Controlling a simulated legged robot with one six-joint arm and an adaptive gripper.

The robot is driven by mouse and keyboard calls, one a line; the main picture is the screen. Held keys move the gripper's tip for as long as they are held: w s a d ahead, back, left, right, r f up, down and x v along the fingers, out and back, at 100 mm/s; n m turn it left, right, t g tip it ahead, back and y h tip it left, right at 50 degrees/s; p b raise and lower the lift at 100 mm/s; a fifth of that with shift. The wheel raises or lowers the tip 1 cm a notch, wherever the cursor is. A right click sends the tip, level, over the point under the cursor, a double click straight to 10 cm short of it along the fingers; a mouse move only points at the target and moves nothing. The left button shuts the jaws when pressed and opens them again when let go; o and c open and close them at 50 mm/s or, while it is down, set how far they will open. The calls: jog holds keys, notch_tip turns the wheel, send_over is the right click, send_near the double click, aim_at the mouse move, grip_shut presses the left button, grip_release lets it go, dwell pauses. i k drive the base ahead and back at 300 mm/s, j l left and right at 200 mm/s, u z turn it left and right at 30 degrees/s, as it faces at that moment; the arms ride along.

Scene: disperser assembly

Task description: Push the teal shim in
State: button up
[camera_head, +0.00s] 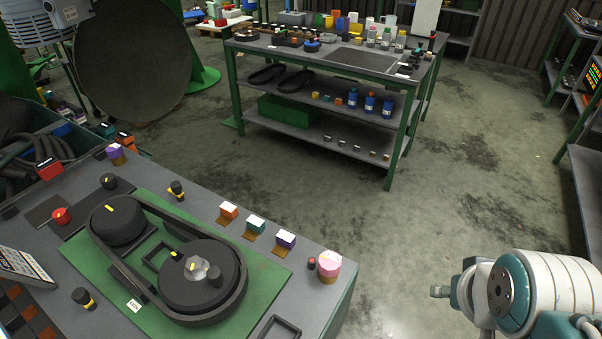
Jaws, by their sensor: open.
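The teal shim (255,226) is a small block with a white top and teal side. It stands in the middle of a row of three on the grey workbench (205,180), above a brown piece. An orange block (228,211) is left of it and a purple block (285,240) is right of it. I cannot tell how deep the teal shim sits. Part of my white and teal arm shows at the lower right, beyond the workbench's right edge and well apart from the shim. My gripper's fingers do not show.
A green plate (262,287) on the workbench carries a black belt loop (185,220) around two dark round parts. A pink-topped cylinder (329,265) and a small red knob (311,263) stand near the right edge. A green-legged table (300,52) stands behind, with open floor between.

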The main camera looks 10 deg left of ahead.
aim_at(256, 226)
jog(key=u, duration=1.2)
